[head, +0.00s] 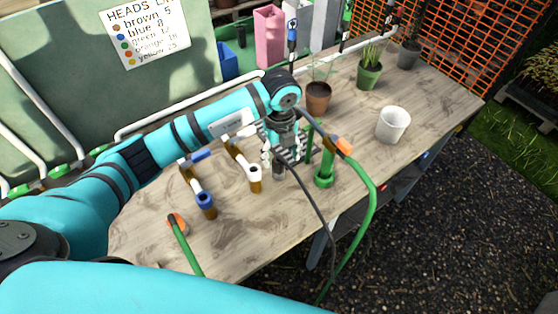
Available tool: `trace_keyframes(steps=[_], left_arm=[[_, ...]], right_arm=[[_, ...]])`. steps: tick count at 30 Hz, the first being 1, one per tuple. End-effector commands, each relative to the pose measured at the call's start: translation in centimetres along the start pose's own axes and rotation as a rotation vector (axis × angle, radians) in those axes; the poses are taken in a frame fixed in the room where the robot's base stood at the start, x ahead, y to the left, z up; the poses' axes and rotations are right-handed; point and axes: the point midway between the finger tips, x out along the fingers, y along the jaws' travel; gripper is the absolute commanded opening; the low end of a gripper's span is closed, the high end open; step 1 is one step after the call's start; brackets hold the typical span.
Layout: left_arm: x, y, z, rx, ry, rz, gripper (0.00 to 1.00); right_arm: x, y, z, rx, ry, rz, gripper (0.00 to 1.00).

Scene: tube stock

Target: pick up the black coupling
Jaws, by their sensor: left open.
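My left gripper (281,159) points down over the middle of the wooden bench, with its fingers open. A small dark grey piece (279,172), which looks like the black coupling, shows just below and between the fingertips. The fingers hide its upper part, and I cannot tell whether they touch it. My right gripper is not in view.
A white fitting (255,172) and a blue fitting (206,199) stand left of the gripper. A green fitting (323,180) stands close on its right. A green hose (371,215) and a dark cable run in front. Pots, including a white one (393,124), stand further right.

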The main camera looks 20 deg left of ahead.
Motion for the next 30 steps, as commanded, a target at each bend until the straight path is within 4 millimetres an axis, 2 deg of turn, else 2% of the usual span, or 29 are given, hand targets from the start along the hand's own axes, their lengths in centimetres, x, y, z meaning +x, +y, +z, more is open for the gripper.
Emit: trace_keyframes(steps=[4, 9, 18, 30], left_arm=[[1.8, 0.3, 0.4, -0.002, 0.005, 0.006, 0.61], [4.2, 0.2, 0.6, 0.0, 0.002, 0.003, 0.61], [4.7, 0.2, 0.6, 0.001, 0.0, 0.001, 0.6], [4.7, 0.2, 0.6, 0.0, 0.0, 0.001, 0.08]], right_arm=[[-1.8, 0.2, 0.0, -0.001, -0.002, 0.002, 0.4], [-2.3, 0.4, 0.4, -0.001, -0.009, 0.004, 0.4], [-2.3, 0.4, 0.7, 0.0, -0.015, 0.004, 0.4], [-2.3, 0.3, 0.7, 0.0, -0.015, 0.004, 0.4]])
